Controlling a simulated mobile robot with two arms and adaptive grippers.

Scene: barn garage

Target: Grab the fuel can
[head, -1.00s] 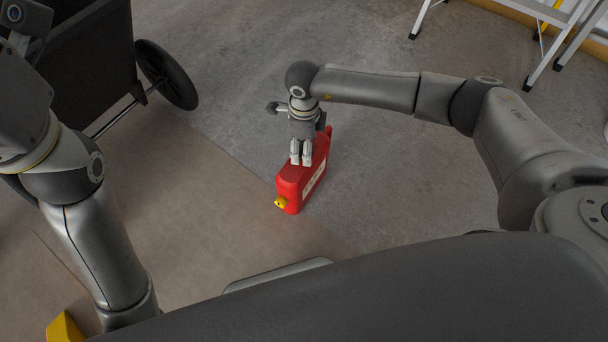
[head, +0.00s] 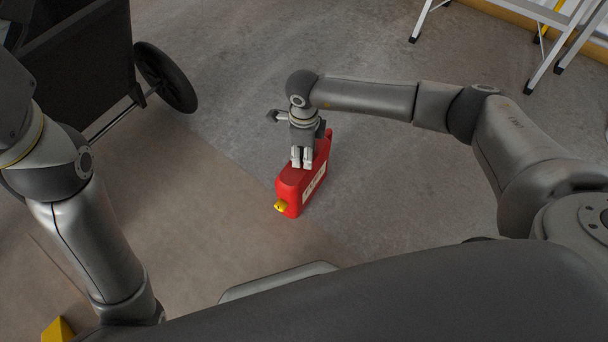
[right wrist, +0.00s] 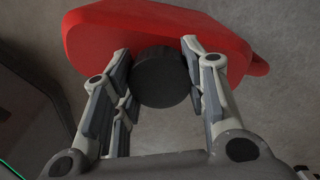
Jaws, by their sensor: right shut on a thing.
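The red fuel can (head: 290,190) stands on the concrete floor area in front of me, with a yellow cap (head: 281,205) at its near end and a pale label on its right side. My right gripper (head: 302,160) is over its top. In the right wrist view the fingers (right wrist: 160,75) are shut around a round black cap (right wrist: 162,78) on the red can body (right wrist: 150,22). I cannot tell whether the can is clear of the floor. Of my left arm, only links show at the left; its gripper is out of view.
A black cart (head: 75,65) with a dark wheel (head: 165,77) stands at the upper left. Ladder legs (head: 550,50) are at the upper right. A yellow object (head: 58,329) shows at the lower left. The floor right of the can is clear.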

